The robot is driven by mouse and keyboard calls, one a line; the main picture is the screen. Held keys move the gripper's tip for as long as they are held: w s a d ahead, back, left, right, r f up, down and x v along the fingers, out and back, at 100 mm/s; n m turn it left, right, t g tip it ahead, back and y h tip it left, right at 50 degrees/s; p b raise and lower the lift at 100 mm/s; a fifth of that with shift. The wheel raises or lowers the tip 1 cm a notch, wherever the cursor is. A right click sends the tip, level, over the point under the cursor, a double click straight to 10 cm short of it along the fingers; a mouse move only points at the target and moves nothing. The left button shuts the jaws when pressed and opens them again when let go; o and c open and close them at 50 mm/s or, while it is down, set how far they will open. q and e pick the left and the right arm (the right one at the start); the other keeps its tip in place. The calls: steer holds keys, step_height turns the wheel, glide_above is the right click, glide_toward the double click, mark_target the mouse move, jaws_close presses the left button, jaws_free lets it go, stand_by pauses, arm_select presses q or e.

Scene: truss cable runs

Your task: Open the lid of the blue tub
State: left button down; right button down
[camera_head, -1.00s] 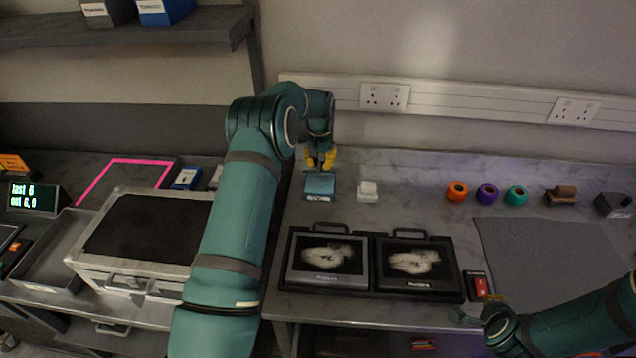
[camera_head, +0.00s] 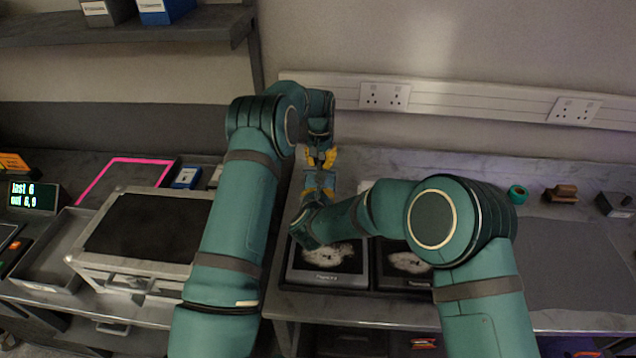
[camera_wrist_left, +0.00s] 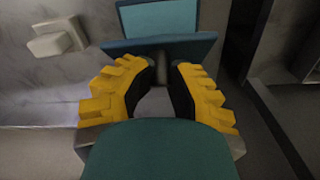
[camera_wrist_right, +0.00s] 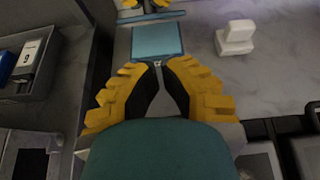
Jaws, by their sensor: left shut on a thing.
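The blue tub (camera_head: 320,180) stands on the bench, largely hidden by my grippers in the head view. Its pale teal top panel shows in the left wrist view (camera_wrist_left: 160,17) and the right wrist view (camera_wrist_right: 158,40), with a darker, wider bar at its far-wall side. I cannot tell whether the lid is raised. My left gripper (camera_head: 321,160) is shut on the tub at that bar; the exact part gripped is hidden. My right gripper (camera_wrist_right: 160,66) is at the tub's opposite, near side, its tips close together around a small grey bit; whether it grips is unclear.
A small white block (camera_wrist_right: 235,37) stands beside the tub. A grey case with a black top (camera_head: 150,230) is at the left. A teal roll (camera_head: 517,194) and a brown block (camera_head: 562,193) stand at the right.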

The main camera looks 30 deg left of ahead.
arm_select(q)
steer(key=shift+a+f, duration=0.1)
arm_select(e)
steer(key=shift+s+a+x, duration=0.1)
steer(key=shift+a+x, duration=0.1)
steer(key=shift+x, duration=1.45)
steer(key=shift+s+a+x, duration=0.1)
steer(key=shift+a+x, duration=0.05)
steer(key=shift+x, duration=1.55)
steer(key=shift+s+a+x, duration=0.1)
steer(key=shift+a+x, duration=0.1)
steer(key=shift+x, duration=1.45)
steer(key=shift+w, duration=0.1)
steer(key=shift+r, duration=0.1)
steer(key=shift+w+a+r, duration=0.15)
steer(key=shift+w+r, duration=0.25)
steer(key=shift+r, duration=0.3)
arm_select(q)
steer(key=c, duration=0.9)
jaws_free()
steer(key=shift+f, duration=0.1)
arm_select(e)
steer(key=shift+a, duration=0.1)
arm_select(q)
steer(key=shift+o, duration=0.2)
arm_select(e)
steer(key=shift+a, duration=0.1)
arm_select(q)
steer(key=shift+d, duration=0.25)
